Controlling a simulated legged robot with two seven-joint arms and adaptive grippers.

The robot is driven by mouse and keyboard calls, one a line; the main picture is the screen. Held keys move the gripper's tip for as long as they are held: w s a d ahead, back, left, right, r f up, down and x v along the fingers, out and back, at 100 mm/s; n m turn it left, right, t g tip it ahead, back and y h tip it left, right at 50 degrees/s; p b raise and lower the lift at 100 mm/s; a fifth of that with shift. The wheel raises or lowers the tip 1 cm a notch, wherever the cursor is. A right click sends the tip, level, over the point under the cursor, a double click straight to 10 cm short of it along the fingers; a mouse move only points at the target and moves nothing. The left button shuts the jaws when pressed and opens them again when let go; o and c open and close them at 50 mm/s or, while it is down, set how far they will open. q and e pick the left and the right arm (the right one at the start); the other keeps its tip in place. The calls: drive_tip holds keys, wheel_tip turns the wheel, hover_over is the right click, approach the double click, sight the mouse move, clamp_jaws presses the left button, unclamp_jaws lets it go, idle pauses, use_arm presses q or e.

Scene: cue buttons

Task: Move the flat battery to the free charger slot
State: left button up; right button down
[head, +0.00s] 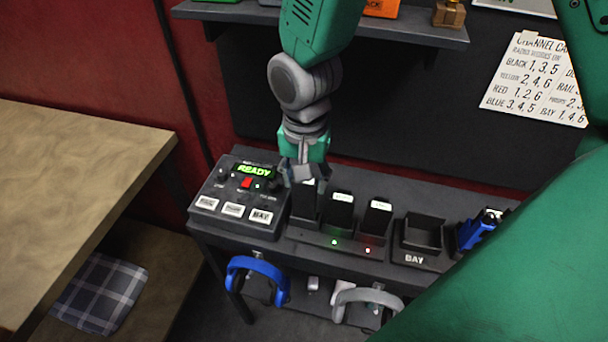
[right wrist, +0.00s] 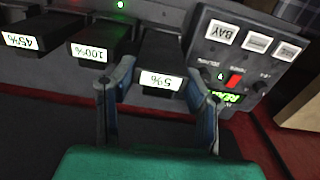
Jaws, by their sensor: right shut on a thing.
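My right gripper (head: 302,173) is shut on the black battery (head: 305,205) at the left end of the charger (head: 310,237). In the right wrist view its fingers (right wrist: 158,82) stand on either side of this battery (right wrist: 158,52), whose label reads 5%. The battery is upright; I cannot tell if it is fully seated or slightly raised. Beside it stand a battery (head: 339,210) labelled 100% (right wrist: 97,45) and another (head: 376,217) labelled 45% (right wrist: 30,38). A green light and a red light glow on the charger front. No empty charger slot is discernible. My left gripper is out of view.
A control box (head: 240,198) reading READY stands left of the charger. Right of it are an empty holder marked BAY (head: 418,238) and a blue device (head: 478,230). Blue headphones (head: 258,275) and grey ones (head: 367,300) hang below. A shelf (head: 400,30) crosses above.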

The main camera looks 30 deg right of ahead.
drive_tip(key=shift+w+d+f, duration=0.1)
drive_tip(key=shift+d+f, duration=0.1)
drive_tip(key=shift+a, duration=0.15)
idle(0.3)
drive_tip(key=shift+f+b, duration=0.55)
drive_tip(key=shift+f, duration=0.5)
drive_tip(key=c, duration=0.8)
unclamp_jaws()
